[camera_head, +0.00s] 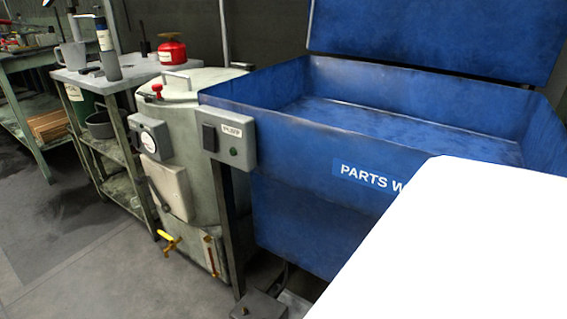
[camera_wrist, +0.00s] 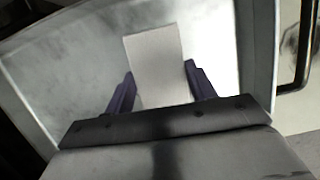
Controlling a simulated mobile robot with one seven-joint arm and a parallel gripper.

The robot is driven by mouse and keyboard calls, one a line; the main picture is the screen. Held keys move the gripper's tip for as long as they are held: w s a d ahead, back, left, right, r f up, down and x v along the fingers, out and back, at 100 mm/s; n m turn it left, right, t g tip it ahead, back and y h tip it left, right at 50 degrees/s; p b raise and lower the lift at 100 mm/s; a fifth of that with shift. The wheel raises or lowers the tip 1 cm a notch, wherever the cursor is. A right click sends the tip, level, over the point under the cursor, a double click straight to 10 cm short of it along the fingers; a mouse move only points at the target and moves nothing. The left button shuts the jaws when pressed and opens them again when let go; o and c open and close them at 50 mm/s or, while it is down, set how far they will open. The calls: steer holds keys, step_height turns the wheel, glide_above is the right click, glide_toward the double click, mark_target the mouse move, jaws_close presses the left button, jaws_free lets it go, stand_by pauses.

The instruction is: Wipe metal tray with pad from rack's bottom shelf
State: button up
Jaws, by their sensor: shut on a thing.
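My gripper (camera_wrist: 159,70) is shut on a flat, pale, rectangular pad (camera_wrist: 157,55) in the wrist view. The pad sticks out ahead between the two dark fingers. Behind it lies a shiny grey metal tray (camera_wrist: 75,78) with a raised rim along its left and right sides. I cannot tell whether the pad touches the tray. The tray's near part is hidden by my gripper. In the head view neither gripper, pad nor tray shows. A rack with shelves (camera_head: 125,193) stands at the left.
A blue parts washer (camera_head: 320,215) with its lid raised fills the right of the head view. Beside it stands a pale green tank (camera_head: 203,150) with a yellow valve handle (camera_head: 170,241). A green workbench (camera_head: 35,58) is at far left. Floor (camera_head: 75,255) is clear at lower left.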

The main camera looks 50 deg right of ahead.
steer(key=shift+r+p, duration=2.15)
steer(key=shift+r, duration=0.6)
steer(key=shift+r+p, duration=1.35)
steer(key=shift+r, duration=0.2)
steer(key=shift+f, duration=0.1)
steer(key=shift+w+a, duration=0.1)
